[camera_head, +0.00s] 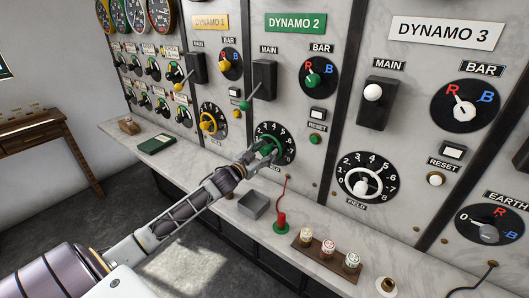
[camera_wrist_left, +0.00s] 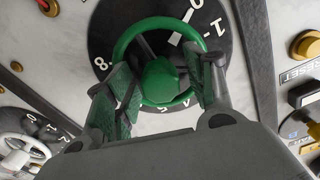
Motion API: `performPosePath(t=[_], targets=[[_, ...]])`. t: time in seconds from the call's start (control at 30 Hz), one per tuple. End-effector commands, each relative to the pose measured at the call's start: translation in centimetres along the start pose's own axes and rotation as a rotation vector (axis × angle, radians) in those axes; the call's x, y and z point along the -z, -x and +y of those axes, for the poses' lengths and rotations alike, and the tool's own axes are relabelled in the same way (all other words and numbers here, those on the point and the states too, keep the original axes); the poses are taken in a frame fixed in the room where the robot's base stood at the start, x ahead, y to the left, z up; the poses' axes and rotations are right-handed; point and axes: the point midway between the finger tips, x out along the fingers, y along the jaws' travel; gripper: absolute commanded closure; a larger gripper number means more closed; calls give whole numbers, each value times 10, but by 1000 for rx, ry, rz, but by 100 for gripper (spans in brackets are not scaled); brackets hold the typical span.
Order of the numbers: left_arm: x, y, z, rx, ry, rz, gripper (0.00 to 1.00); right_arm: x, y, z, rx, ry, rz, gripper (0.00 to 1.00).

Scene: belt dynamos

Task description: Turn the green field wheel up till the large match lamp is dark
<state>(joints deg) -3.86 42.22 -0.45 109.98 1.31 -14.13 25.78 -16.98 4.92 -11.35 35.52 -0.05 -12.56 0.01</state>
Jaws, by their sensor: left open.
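The green field wheel (camera_head: 268,146) sits on a black numbered dial (camera_head: 289,148) low on the DYNAMO 2 panel. My left gripper (camera_head: 249,157) is at this wheel, partly covering it. In the left wrist view the green wheel (camera_wrist_left: 158,88) lies between the spread fingers of my left gripper (camera_wrist_left: 162,92). The fingers are open, one on each side of the hub; whether they touch the rim I cannot tell. A white mark shows on the dial near the top of that view. I cannot pick out the large match lamp. My right gripper is not in view.
A marble ledge (camera_head: 185,158) runs below the panels. It carries a green book (camera_head: 157,143), a grey open box (camera_head: 254,205), a red plug (camera_head: 281,221) with a cord, and a wooden rack (camera_head: 326,258) of small pots. The yellow wheel (camera_head: 208,122) is left, the white wheel (camera_head: 366,182) right.

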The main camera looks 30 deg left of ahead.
Motion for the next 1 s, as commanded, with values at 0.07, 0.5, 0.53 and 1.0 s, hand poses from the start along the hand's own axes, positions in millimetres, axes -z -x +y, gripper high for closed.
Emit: performPosePath(t=[0.07,0.5,0.53,1.0], targets=[[0,0,0,0,0,0,46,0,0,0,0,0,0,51],[0,0,0,0,0,0,82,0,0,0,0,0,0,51],[0,0,0,0,0,0,86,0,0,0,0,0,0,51],[1,0,0,-1,-62,0,91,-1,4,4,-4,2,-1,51]])
